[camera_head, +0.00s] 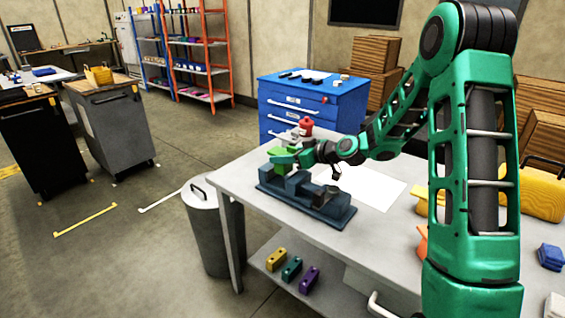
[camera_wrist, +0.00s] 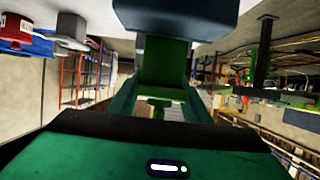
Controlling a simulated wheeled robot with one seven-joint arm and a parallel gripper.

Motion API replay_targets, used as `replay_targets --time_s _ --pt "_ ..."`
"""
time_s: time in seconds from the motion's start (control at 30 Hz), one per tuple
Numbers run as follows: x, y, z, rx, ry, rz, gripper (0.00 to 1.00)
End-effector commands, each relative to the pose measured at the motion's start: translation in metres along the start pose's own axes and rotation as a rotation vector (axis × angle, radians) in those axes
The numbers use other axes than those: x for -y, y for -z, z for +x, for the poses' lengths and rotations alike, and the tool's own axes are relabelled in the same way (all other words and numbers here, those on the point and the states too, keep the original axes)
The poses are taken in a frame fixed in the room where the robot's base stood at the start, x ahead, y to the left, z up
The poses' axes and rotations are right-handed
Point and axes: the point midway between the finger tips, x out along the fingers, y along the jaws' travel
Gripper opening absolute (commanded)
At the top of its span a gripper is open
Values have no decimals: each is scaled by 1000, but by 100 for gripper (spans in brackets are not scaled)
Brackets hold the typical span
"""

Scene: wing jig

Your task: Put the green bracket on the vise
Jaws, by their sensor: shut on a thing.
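The dark blue vise (camera_head: 325,205) lies on the grey workbench. The green bracket (camera_head: 277,152) is over the vise's left end. My gripper (camera_head: 289,158) reaches in from the right and is shut on the bracket. In the wrist view, the green bracket (camera_wrist: 164,65) sits between my two fingers, under a dark blue block (camera_wrist: 175,14) that looks like part of the vise. I cannot tell whether the bracket rests on the vise or is just above it. My fingers partly hide its lower part in the head view.
Yellow, purple and teal pieces lie on the lower shelf. A blue drawer cabinet (camera_head: 300,105) stands behind, and a grey bin (camera_head: 207,235) stands at the left.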

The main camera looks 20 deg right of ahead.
Motion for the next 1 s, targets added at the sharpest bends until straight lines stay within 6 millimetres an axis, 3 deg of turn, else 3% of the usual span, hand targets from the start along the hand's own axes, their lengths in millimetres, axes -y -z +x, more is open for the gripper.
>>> replay_targets --time_s 0.13,0.93,0.97,1.0 --pt "0 -16 6 -1 0 3 7" --pt "-1 -31 11 4 -1 5 7" --pt "0 -32 11 7 -1 6 46" --pt "0 -33 11 8 0 7 56"
